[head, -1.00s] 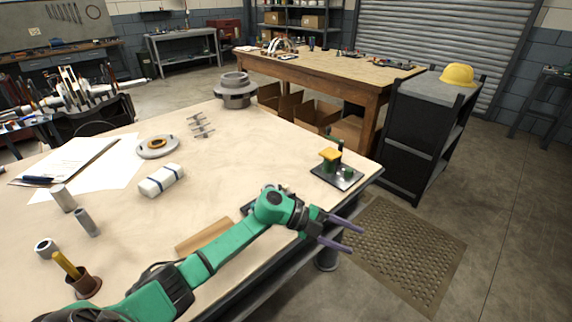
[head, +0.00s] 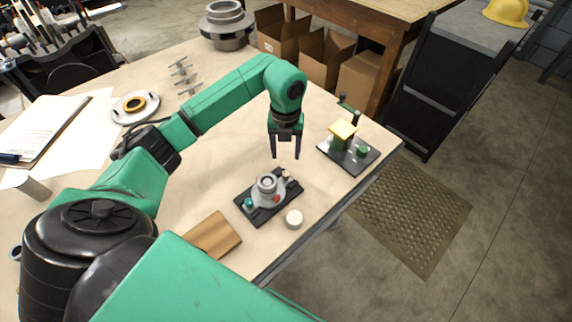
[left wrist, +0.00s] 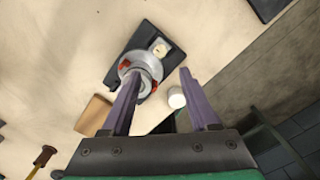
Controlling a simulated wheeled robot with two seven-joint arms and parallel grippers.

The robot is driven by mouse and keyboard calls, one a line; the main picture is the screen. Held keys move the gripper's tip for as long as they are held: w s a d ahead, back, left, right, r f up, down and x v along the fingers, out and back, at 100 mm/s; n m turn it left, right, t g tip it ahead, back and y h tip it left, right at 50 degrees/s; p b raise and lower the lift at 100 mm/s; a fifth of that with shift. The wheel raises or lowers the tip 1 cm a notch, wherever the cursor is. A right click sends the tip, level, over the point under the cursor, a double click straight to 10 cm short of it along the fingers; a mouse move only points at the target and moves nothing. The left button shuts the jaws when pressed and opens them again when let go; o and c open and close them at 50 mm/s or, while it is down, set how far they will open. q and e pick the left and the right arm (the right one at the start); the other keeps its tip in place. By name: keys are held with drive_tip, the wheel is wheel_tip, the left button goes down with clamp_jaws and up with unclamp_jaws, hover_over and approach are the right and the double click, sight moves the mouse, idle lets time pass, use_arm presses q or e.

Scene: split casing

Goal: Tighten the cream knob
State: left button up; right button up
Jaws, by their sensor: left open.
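A black plate (head: 249,214) lies on the bench. It carries a grey round casing (head: 265,191) with red parts at its sides, a teal knob (head: 248,203) and a small cream knob (head: 286,175) at its far right corner. In the left wrist view the cream knob (left wrist: 160,48) sits at the plate's upper end, beyond my fingertips. A loose cream cylinder (head: 294,219) stands beside the plate, apart from it. My left gripper (head: 285,156) points down, open and empty, above the bench behind the plate. My right gripper is not in view.
A second black plate (head: 361,166) with a yellow-topped block (head: 342,132) and a green knob stands to the right, near the bench corner. A wooden block (head: 213,237) lies in front left. The bench (head: 215,150) is clear left of the black plate.

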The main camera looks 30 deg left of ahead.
sight(286, 173)
use_arm(q)
drive_tip(key=f, duration=0.3)
drive_tip(key=f+p, duration=0.1)
drive_tip(key=f, duration=0.5)
drive_tip(key=shift+w+a+f+p, duration=0.1)
drive_tip(key=shift+w+f+p, duration=0.2)
drive_tip(key=shift+p, duration=0.1)
drive_tip(key=shift+s+f, duration=0.15)
drive_tip(key=shift+f, duration=0.05)
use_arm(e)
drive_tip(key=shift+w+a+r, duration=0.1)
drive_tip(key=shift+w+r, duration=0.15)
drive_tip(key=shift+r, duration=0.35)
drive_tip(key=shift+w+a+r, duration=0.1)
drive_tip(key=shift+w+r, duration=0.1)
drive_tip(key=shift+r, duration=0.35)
use_arm(q)
clamp_jaws()
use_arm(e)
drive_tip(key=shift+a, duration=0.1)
